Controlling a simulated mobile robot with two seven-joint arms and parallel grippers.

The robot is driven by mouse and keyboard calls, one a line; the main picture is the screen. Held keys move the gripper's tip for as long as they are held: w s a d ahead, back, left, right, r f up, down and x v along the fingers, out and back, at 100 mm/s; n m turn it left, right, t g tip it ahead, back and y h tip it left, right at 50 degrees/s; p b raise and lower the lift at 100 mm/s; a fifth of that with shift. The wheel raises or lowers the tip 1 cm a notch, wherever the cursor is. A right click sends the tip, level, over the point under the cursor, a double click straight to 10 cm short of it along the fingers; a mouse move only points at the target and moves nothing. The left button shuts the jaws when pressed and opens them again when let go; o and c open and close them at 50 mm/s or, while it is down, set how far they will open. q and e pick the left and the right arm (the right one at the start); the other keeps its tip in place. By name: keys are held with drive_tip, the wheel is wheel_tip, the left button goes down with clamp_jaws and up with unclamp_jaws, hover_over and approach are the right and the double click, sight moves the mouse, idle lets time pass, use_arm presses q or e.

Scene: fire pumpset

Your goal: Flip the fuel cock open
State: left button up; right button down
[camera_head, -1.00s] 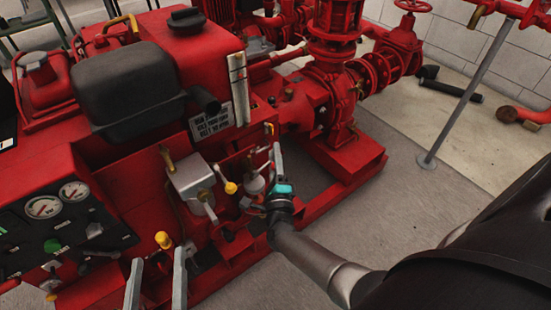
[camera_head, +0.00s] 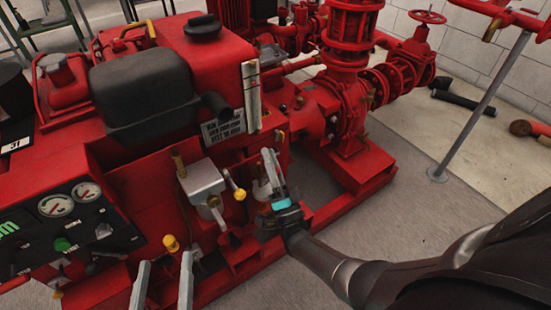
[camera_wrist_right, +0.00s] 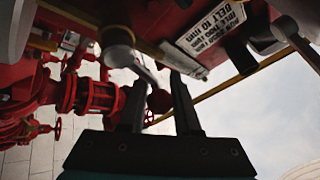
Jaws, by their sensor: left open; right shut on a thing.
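My right gripper (camera_head: 271,166) reaches the near side of the red engine, right of a grey box with a yellow-knobbed lever (camera_head: 236,186). In the right wrist view, a silver lever with a dark red ball knob (camera_wrist_right: 159,101) lies between its fingers (camera_wrist_right: 160,100); this appears to be the fuel cock lever. The gripper is shut on it, though the exact contact is hard to see. In the head view a grey fitting (camera_head: 260,190) shows beside the fingers, partly hidden by them. My left gripper (camera_head: 163,280) is open and empty at the bottom, in front of the engine.
A gauge panel (camera_head: 70,220) is at the left. A black tank (camera_head: 143,88) and a placard (camera_head: 224,127) sit above the levers. A yellow-capped fitting (camera_head: 170,243) is near my left gripper. Red pump pipes (camera_head: 350,110) stand behind; the floor (camera_head: 420,220) at right is clear.

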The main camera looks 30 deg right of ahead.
drive_tip(key=shift+s+a+r+n+y, duration=0.1)
drive_tip(key=shift+a+n+y, duration=0.25)
drive_tip(key=shift+n+y, duration=0.55)
drive_tip(key=shift+a+n+y, duration=0.35)
drive_tip(key=shift+n+y, duration=0.25)
drive_tip(key=shift+n, duration=0.5)
drive_tip(key=c, duration=0.6)
unclamp_jaws()
drive_tip(key=v, duration=0.7)
drive_tip(key=shift+s+f, duration=0.1)
drive_tip(key=shift+f, duration=0.15)
